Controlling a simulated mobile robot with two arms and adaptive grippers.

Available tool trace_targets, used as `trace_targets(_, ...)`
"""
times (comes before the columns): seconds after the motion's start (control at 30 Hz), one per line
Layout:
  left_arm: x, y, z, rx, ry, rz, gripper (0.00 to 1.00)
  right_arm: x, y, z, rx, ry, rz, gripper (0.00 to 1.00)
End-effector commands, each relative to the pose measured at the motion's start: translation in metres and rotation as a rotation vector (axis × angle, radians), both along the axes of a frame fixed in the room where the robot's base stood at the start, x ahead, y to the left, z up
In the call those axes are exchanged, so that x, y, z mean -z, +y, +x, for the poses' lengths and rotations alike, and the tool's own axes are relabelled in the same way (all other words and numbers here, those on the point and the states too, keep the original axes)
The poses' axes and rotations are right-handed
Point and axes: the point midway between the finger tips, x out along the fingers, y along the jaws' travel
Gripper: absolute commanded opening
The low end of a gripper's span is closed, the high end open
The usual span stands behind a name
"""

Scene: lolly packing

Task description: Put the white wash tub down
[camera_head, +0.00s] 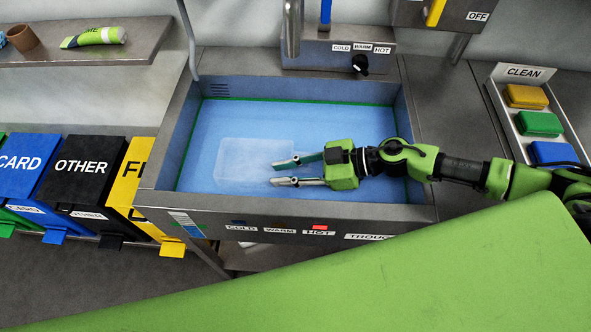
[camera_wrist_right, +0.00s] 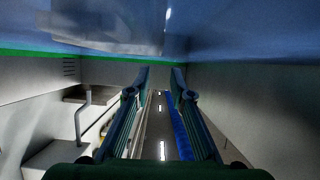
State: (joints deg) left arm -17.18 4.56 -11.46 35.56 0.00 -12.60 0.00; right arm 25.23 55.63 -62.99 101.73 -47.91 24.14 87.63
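The white wash tub (camera_head: 240,158) shows as a pale, see-through rectangle in the blue sink basin (camera_head: 350,120), left of its middle. It looks level, but I cannot tell whether it rests on the bottom. My right gripper (camera_head: 272,171) reaches in from the right, its two fingertips apart and overlapping the tub's right end in the picture. Whether they touch it is unclear. In the right wrist view the fingers (camera_wrist_right: 162,72) are also apart, with nothing clearly held between them; a pale blurred shape shows above them. My left gripper is not in view.
The sink has raised grey walls and a tap (camera_head: 292,28) at the back. A CLEAN tray (camera_head: 498,108) with coloured sponges stands at right. Labelled bins (camera_head: 75,170) stand at left, below a shelf (camera_head: 120,48). The basin right of my gripper is crossed by my arm.

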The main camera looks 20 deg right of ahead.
Motion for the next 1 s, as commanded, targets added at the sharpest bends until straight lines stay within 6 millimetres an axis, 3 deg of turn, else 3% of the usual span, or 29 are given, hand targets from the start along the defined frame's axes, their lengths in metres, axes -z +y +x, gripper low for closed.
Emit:
trace_targets(0.1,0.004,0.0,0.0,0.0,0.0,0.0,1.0,-0.005,-0.016,-0.006,0.002,0.002,-0.001,0.21)
trace_targets(0.3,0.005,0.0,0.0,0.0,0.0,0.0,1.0,-0.012,-0.028,-0.01,-0.001,0.001,0.0,0.21)
trace_targets(0.87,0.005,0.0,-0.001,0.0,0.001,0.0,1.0,-0.013,-0.029,-0.01,-0.001,0.0,0.0,0.21)
trace_targets(1.0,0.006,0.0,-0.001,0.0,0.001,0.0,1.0,-0.026,-0.022,-0.007,-0.014,-0.013,0.029,0.21)
